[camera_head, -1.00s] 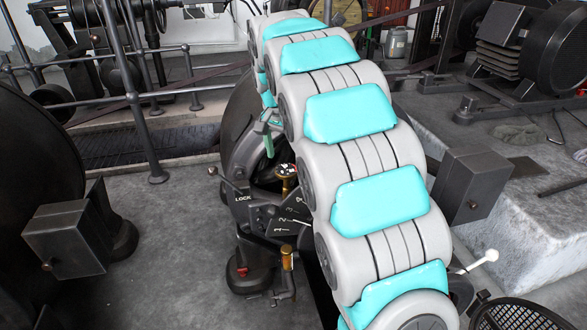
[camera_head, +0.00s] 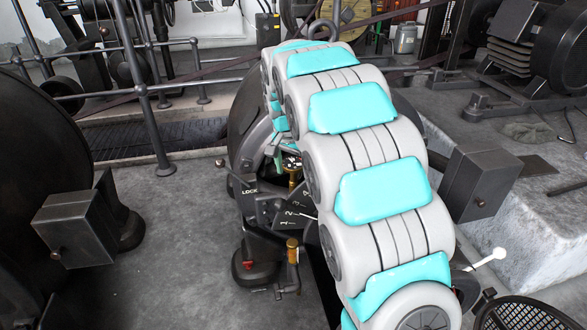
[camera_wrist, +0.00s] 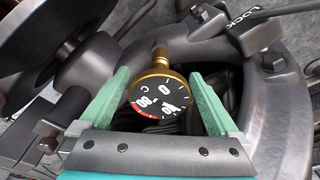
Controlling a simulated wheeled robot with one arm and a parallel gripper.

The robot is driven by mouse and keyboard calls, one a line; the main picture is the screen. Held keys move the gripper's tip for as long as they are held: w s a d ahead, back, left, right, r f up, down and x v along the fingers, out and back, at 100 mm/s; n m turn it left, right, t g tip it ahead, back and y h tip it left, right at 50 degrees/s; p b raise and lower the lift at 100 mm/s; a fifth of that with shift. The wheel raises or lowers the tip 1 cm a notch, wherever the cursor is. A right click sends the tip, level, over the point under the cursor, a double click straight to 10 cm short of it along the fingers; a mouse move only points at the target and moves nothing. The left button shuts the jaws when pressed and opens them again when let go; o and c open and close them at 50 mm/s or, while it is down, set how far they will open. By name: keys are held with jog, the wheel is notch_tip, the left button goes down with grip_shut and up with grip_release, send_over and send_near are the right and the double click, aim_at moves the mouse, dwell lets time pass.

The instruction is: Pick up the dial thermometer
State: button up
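The dial thermometer (camera_wrist: 158,97) has a round white-on-black face with a red arc, a brass rim and a brass stem. It is near the middle of the wrist view, its stem pointing to the top of the picture. In the head view the thermometer (camera_head: 294,172) is small and partly hidden beside my arm. My gripper (camera_wrist: 158,74) has two green fingers, one on each side of the dial. They are spread apart, with narrow gaps beside the rim; I cannot tell how their depth compares with the dial's. In the head view my gripper (camera_head: 279,150) is mostly hidden by my arm.
The dark cast housing (camera_wrist: 281,110) curves close around the thermometer. A plate marked LOCK (camera_head: 250,191) with numbered positions stands in front of it. A black shaft and disc (camera_wrist: 75,70) lie close to the left finger. Open floor (camera_head: 185,235) lies to the left.

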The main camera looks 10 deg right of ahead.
grip_shut()
dwell(0.6)
